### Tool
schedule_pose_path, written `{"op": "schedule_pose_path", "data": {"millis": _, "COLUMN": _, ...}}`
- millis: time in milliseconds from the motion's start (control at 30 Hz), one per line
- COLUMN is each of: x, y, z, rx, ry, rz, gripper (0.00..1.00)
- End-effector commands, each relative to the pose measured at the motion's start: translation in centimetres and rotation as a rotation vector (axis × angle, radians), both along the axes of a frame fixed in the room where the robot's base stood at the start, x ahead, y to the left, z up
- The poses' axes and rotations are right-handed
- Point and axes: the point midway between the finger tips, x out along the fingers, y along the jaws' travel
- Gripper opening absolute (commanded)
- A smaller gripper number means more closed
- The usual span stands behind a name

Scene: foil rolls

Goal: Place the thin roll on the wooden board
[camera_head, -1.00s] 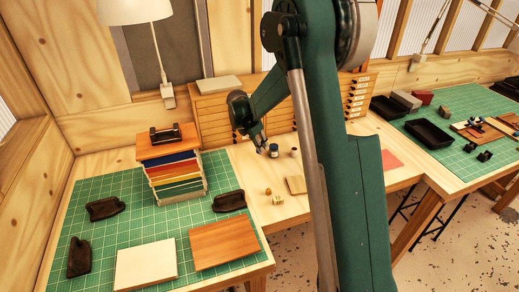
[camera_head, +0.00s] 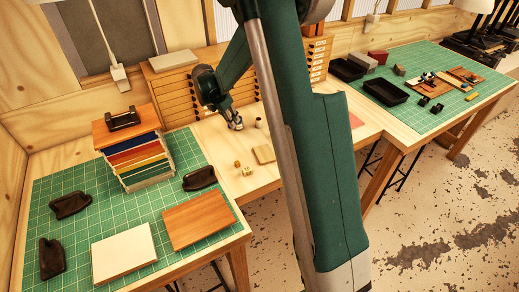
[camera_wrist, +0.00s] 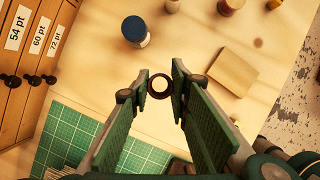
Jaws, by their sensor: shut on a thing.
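In the wrist view my gripper (camera_wrist: 160,86) is closed around a small dark-rimmed ring with a pale centre, the thin roll (camera_wrist: 152,89) seen end-on. Its length and the foil are hard to make out. In the head view my gripper (camera_head: 233,121) is over the middle bench beside a small jar, and the roll cannot be made out there. The wooden board (camera_head: 197,220) is a flat reddish-brown rectangle on the left green mat, apart from my gripper and with nothing on it.
A white board (camera_head: 124,252) lies left of the wooden board. Dark brown lumps (camera_head: 199,178) and a stack of coloured trays (camera_head: 137,160) stand on the mat. A blue-lidded jar (camera_wrist: 135,30) and a wooden block (camera_wrist: 231,72) are near my gripper.

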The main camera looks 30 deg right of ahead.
Motion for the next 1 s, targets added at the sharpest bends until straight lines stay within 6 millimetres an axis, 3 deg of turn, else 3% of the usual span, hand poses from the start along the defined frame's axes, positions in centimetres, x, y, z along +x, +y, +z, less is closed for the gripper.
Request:
{"op": "schedule_pose_path", "data": {"millis": 300, "x": -7.1, "y": -5.2, "z": 0.9, "rx": 0.0, "ry": 0.0, "rz": -0.013, "gripper": 0.13}}
{"op": "schedule_pose_path", "data": {"millis": 600, "x": -13.2, "y": -8.5, "z": 1.3, "rx": 0.0, "ry": 0.0, "rz": -0.021, "gripper": 0.13}}
{"op": "schedule_pose_path", "data": {"millis": 800, "x": -14.9, "y": -9.3, "z": 1.3, "rx": 0.0, "ry": 0.001, "rz": -0.021, "gripper": 0.13}}
{"op": "schedule_pose_path", "data": {"millis": 1000, "x": -15.1, "y": -9.4, "z": 1.3, "rx": 0.0, "ry": 0.001, "rz": -0.021, "gripper": 0.13}}
